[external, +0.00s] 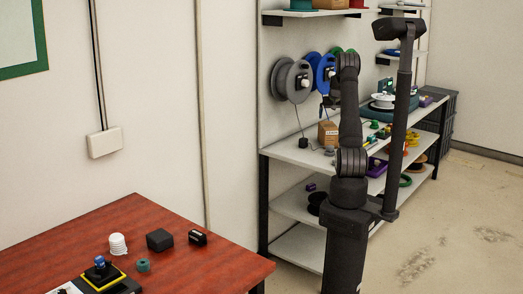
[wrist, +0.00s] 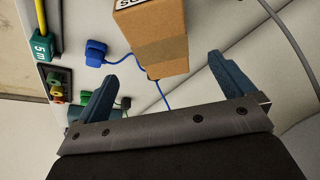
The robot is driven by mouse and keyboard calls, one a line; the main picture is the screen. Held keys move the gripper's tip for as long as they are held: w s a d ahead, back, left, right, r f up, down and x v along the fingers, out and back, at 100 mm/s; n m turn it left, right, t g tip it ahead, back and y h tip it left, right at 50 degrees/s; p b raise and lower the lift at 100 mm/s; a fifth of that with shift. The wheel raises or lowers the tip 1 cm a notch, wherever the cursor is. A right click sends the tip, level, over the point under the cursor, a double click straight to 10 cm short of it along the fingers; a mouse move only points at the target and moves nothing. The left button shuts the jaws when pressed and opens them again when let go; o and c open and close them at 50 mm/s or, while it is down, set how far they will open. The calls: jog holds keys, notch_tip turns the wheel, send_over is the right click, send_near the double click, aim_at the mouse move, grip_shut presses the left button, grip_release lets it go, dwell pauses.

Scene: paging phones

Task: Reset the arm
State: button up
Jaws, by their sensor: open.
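My arm (external: 349,160) stands upright in front of the shelf unit in the external view. Its upper end is bent toward the spools on the wall, and my gripper (external: 328,103) is small and dark there. In the wrist view my gripper (wrist: 165,90) has its two blue-grey fingers wide apart with nothing between the tips. A cardboard box (wrist: 155,40) lies beyond the gap between the fingers. It also shows on the upper shelf in the external view (external: 327,133).
The white shelf (external: 290,151) holds several small items. A blue plug (wrist: 95,52) with a blue cord, a green block marked 5m (wrist: 42,48) and a grey cable (wrist: 292,48) lie near the box. Spools (external: 292,81) hang behind. A red-brown table (external: 200,265) stands at front left. The floor at right is clear.

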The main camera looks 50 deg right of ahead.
aim_at(329, 125)
jog(key=x, duration=1.2)
jog(key=shift+a+r, duration=0.1)
jog(key=shift+r, duration=1.3)
jog(key=shift+s, duration=0.1)
